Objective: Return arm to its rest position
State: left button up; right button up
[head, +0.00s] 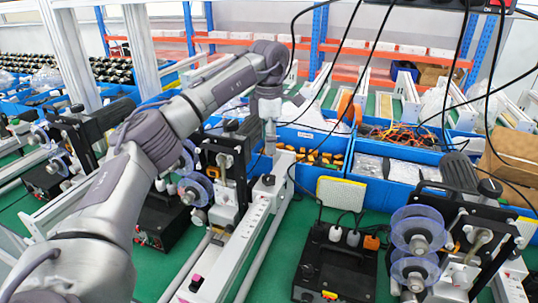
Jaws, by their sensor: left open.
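My left arm (205,100) comes in from the lower left, rises across the view and bends downward at the wrist. My left gripper (270,138) hangs at the end, pointing down, small in the view. It is open, and I see nothing held in it. It is just above the far end of a white rail (240,240) on the green table. I cannot tell whether it touches anything there. My right gripper is not in view.
Coder machines with clear reels (415,240) stand at the right and behind my arm. A black control box (335,265) sits between. Blue bins (385,172) line the back, and black cables (292,110) hang near the gripper. Bare green table (280,270) shows in front.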

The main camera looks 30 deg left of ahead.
pick_arm(q)
jog(key=shift+r, duration=0.45)
